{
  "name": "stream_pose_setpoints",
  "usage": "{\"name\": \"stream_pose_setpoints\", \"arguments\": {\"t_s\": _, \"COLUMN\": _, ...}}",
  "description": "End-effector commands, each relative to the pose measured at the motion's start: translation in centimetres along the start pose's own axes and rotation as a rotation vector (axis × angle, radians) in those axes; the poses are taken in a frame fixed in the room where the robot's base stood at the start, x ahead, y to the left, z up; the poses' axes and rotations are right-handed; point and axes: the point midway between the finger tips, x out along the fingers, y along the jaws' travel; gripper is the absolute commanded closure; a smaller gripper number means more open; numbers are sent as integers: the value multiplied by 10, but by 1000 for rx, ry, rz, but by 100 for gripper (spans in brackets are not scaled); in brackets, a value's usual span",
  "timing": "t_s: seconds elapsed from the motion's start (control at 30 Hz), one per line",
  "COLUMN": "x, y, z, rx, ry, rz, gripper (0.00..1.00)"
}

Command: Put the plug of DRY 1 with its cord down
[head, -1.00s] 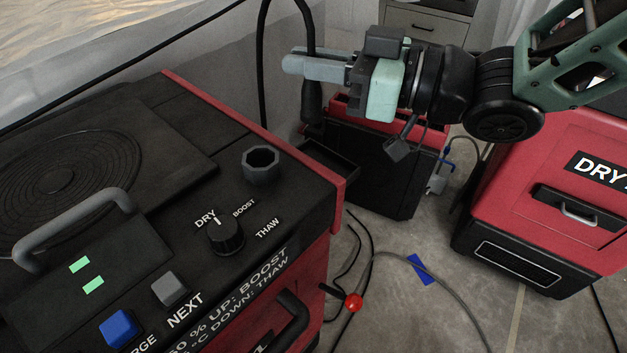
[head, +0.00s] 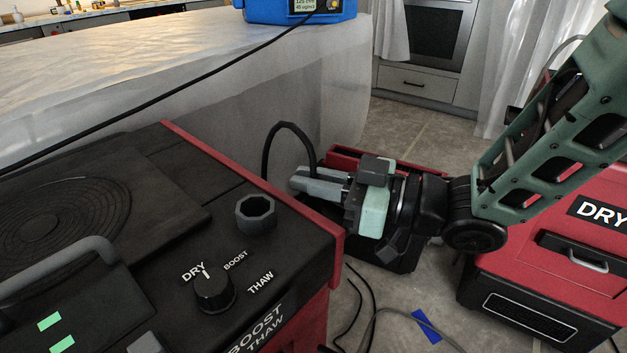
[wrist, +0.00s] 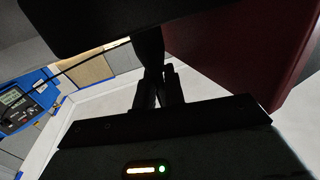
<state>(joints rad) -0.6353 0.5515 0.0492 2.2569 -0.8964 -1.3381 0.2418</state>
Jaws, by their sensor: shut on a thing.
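My gripper (head: 303,181) is low in the gap beyond the near machine's red edge, its fingers pointing left. It is shut on the plug of the black cord (head: 288,127), which arches up from the fingers and drops behind the machine. In the head view the plug itself is hidden by the fingers and the machine's edge. In the wrist view a dark shape, seemingly the plug (wrist: 148,47), stands at the fingertips. The red-and-black DRY machine (head: 592,256) stands at the right; its number is cut off.
The near machine (head: 300,235) has a mode dial (head: 214,290) and a grey socket-like ring (head: 256,213). A red-rimmed black bin (head: 425,163) stands behind my gripper. Cables and a blue strip (head: 427,326) lie on the floor. A sheet-covered counter (head: 200,75) carries a blue device (head: 295,10).

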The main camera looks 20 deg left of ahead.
Motion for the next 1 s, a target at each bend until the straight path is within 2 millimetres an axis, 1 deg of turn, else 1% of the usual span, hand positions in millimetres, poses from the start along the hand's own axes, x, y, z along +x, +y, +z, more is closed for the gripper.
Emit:
{"name": "stream_pose_setpoints", "arguments": {"t_s": 0.2, "x": 0, "y": 0, "z": 4, "rx": 1, "ry": 0, "rz": 0, "gripper": 100}}
{"name": "stream_pose_setpoints", "arguments": {"t_s": 0.23, "x": 0, "y": 0, "z": 4, "rx": 1, "ry": 0, "rz": 0, "gripper": 83}}
{"name": "stream_pose_setpoints", "arguments": {"t_s": 0.3, "x": 0, "y": 0, "z": 3, "rx": 1, "ry": 0, "rz": 0, "gripper": 67}}
{"name": "stream_pose_setpoints", "arguments": {"t_s": 0.57, "x": 0, "y": 0, "z": 2, "rx": 1, "ry": 0, "rz": 0, "gripper": 67}}
{"name": "stream_pose_setpoints", "arguments": {"t_s": 0.67, "x": 0, "y": 0, "z": -3, "rx": 0, "ry": 0, "rz": -1, "gripper": 67}}
{"name": "stream_pose_setpoints", "arguments": {"t_s": 0.77, "x": -13, "y": 1, "z": -1, "rx": 1, "ry": -1, "rz": 3, "gripper": 67}}
{"name": "stream_pose_setpoints", "arguments": {"t_s": 0.87, "x": -32, "y": 1, "z": 0, "rx": 3, "ry": -2, "rz": 4, "gripper": 67}}
{"name": "stream_pose_setpoints", "arguments": {"t_s": 1.0, "x": -63, "y": 1, "z": -1, "rx": 1, "ry": -1, "rz": 5, "gripper": 67}}
